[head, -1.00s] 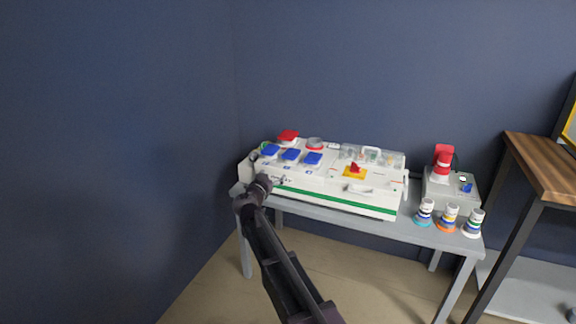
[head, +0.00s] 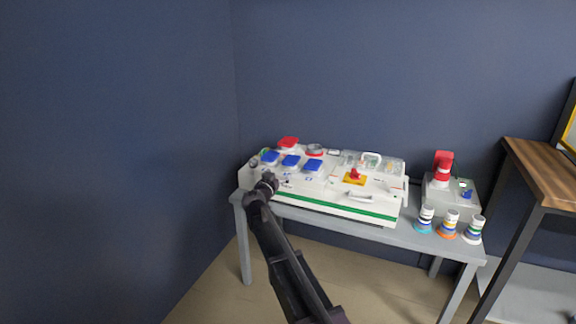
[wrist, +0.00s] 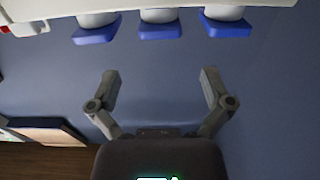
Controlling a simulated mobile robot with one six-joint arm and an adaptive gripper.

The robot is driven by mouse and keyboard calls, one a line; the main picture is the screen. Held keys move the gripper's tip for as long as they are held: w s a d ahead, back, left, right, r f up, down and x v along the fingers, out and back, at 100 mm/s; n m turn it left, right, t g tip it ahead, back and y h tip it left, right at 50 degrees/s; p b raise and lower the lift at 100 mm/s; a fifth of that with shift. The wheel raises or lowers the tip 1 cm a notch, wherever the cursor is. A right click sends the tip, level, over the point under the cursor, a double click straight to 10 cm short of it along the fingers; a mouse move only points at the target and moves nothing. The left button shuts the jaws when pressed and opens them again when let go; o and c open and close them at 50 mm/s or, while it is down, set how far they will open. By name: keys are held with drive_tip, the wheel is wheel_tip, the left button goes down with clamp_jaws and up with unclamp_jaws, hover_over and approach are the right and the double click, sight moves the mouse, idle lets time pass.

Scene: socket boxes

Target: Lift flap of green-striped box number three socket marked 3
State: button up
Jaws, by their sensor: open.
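The white socket box with a green stripe (head: 335,208) stands on a grey table. Three blue flaps show on its left top: left (head: 270,157), middle (head: 291,161) and right (head: 313,165). Their number marks are too small to read, so I cannot tell which is 3. In the wrist view the blue flaps (wrist: 97,30), (wrist: 160,27) and (wrist: 225,24) line the top edge on pale round sockets. My gripper (wrist: 160,84) is open and empty, its fingers apart from the flaps. In the head view my gripper (head: 269,181) is at the box's front left.
A red flap (head: 288,142) and a yellow plate with a red knob (head: 354,177) are on the box. A grey box with a red plug (head: 443,165) and three striped plugs (head: 448,224) stand at right. A dark blue wall (head: 110,150) is close on the left.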

sight(287, 164)
drive_tip(key=x, duration=0.8)
drive_tip(key=shift+w, duration=0.25)
drive_tip(key=c, duration=1.2)
